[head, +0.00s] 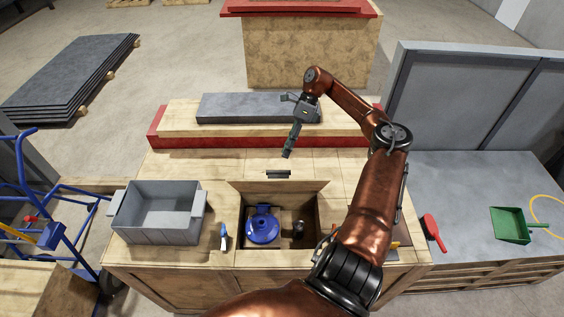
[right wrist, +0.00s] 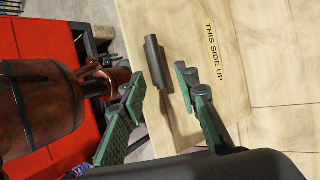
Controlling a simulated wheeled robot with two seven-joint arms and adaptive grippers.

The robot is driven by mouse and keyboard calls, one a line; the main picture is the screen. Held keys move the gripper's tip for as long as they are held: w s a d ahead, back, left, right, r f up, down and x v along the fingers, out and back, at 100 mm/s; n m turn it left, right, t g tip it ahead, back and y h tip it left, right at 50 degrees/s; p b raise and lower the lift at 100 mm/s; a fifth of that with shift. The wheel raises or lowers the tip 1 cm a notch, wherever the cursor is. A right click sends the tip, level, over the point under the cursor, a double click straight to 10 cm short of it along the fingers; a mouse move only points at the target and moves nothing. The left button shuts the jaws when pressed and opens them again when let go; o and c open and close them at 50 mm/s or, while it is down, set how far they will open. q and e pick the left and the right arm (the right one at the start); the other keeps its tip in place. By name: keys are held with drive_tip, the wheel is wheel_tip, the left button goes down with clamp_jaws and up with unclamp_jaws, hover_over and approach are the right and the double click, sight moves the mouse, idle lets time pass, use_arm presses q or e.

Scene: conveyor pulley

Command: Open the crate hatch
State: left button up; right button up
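The wooden crate (head: 165,285) shows in the head view with its top opening uncovered. The hatch (head: 305,187) stands raised at the opening's far edge. Its dark bar handle (head: 278,174) is on the far side; it also shows in the right wrist view (right wrist: 155,62). My right gripper (head: 288,153) hangs pointing down just behind and above the handle. In the right wrist view its green fingers (right wrist: 162,93) are spread apart, with the handle ahead of the gap and not clamped. My left gripper is not in view.
A blue round object (head: 262,227) and a small dark part (head: 298,229) sit inside the crate. A grey bin (head: 160,211) and a blue-handled tool (head: 224,237) are at left on the top. A red tool (head: 433,230) and green dustpan (head: 511,225) lie at right.

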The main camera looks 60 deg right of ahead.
drive_tip(key=shift+v, duration=1.7)
